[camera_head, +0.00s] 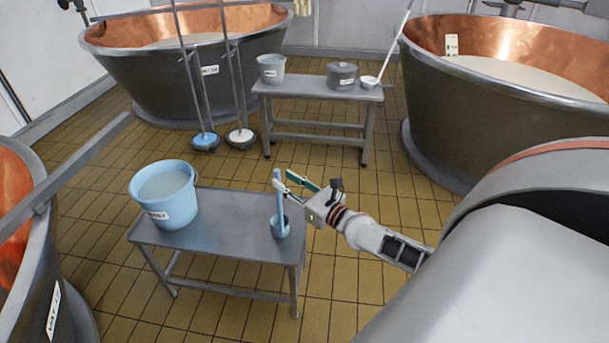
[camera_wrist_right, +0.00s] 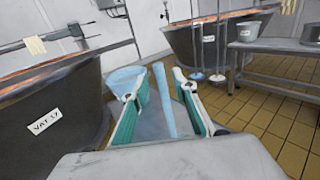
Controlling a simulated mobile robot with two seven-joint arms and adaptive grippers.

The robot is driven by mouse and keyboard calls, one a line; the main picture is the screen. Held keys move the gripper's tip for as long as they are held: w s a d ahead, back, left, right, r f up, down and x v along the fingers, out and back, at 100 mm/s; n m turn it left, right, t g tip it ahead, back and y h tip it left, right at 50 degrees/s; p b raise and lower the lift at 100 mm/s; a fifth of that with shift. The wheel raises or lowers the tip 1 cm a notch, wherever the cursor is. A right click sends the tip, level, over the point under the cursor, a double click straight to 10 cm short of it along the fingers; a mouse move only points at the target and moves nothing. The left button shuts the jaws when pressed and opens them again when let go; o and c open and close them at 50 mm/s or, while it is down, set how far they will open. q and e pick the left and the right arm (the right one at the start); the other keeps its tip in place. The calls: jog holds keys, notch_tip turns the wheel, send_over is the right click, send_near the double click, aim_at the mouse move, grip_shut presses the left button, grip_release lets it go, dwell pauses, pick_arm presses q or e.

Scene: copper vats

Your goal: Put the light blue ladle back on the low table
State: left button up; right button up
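The light blue ladle (camera_head: 281,227) is at the right end of the low grey table (camera_head: 236,248), its handle upright; I cannot tell whether its bowl touches the top. My right gripper (camera_head: 284,183) reaches in from the right at the upper part of the handle. In the right wrist view the ladle's handle (camera_wrist_right: 163,98) stands between the two spread green-padded fingers (camera_wrist_right: 160,90), with gaps on both sides. The right gripper is open. My left gripper is not in view.
A light blue bucket (camera_head: 163,200) stands on the low table's left part. A farther table (camera_head: 318,90) holds a grey bucket (camera_head: 271,68), a dark pot (camera_head: 341,75) and a white ladle (camera_head: 369,81). Copper vats surround the tiled floor. Two long-handled tools (camera_head: 205,141) stand behind.

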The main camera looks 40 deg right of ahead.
jog(key=s, duration=0.7)
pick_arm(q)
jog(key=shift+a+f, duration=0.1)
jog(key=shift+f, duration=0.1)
pick_arm(e)
jog(key=s+a+f+m+g, duration=0.3)
jog(key=s+a+f+m, duration=0.6)
jog(key=m, duration=0.7)
jog(key=s+a+f+m+g, duration=0.4)
jog(key=s+a+f+m, duration=0.6)
jog(key=m, duration=0.6)
jog(key=shift+s+a+y, duration=0.3)
jog(key=shift+a, duration=0.3)
pick_arm(q)
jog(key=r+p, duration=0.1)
jog(key=p, duration=0.1)
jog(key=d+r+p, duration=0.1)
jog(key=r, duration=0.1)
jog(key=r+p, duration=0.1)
jog(key=p, duration=0.1)
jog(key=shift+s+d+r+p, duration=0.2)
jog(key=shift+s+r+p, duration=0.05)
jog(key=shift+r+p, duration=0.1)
pick_arm(e)
jog(key=shift+m, duration=0.3)
jog(key=r, duration=0.2)
jog(key=a+r, duration=0.1)
jog(key=r, duration=0.1)
jog(key=shift+s+a+r, duration=0.15)
jog(key=shift+r, duration=0.2)
